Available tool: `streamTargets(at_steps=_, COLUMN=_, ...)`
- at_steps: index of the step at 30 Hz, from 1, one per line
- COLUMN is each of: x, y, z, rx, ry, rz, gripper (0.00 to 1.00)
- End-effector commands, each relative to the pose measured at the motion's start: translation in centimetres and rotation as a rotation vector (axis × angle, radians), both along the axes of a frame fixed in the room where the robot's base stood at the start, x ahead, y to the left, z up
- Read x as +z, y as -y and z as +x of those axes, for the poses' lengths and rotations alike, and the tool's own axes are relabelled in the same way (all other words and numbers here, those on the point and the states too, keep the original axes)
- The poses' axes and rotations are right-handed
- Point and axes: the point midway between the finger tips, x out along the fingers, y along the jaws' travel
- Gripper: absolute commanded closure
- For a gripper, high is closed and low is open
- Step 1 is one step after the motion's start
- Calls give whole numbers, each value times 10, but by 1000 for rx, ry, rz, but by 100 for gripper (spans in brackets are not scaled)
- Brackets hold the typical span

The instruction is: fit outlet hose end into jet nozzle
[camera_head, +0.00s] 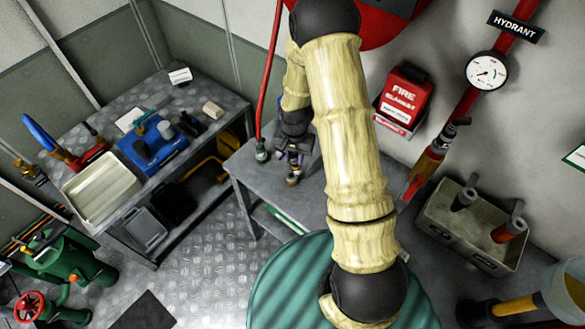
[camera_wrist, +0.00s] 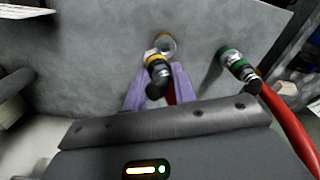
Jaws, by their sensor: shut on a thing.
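My gripper (camera_wrist: 160,75), with purple fingers, is shut on a black fitting with a yellow band (camera_wrist: 157,70). A bit of red shows between the fingers. In the head view my gripper (camera_head: 294,160) is over the grey metal table, partly hidden by my arm. A brass-coloured ring (camera_wrist: 166,44) shows just beyond the held fitting; I cannot tell whether they touch. A red hose (camera_wrist: 287,125) ends in a green and black coupling (camera_wrist: 238,66), to the right of my fingers and apart from them. In the head view this coupling (camera_head: 261,151) is left of my gripper. I cannot tell for sure which piece is the jet nozzle.
The grey table (camera_head: 245,172) is mostly bare around my gripper. A workbench (camera_head: 110,110) at left holds a tray and tools. A green ribbed drum top (camera_head: 290,285) lies below my arm. A red fire blanket box (camera_head: 403,97) and hydrant gauge (camera_head: 486,71) are on the wall.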

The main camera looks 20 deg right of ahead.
Motion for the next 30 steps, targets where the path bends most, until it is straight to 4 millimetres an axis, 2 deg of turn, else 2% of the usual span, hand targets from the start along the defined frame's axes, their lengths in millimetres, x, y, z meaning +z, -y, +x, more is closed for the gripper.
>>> streamTargets(at_steps=21, x=40, y=0, z=0, rx=0, ry=1, rz=-1, gripper=100)
streamTargets(at_steps=30, x=40, y=0, z=0, rx=0, ry=0, rz=0, gripper=100)
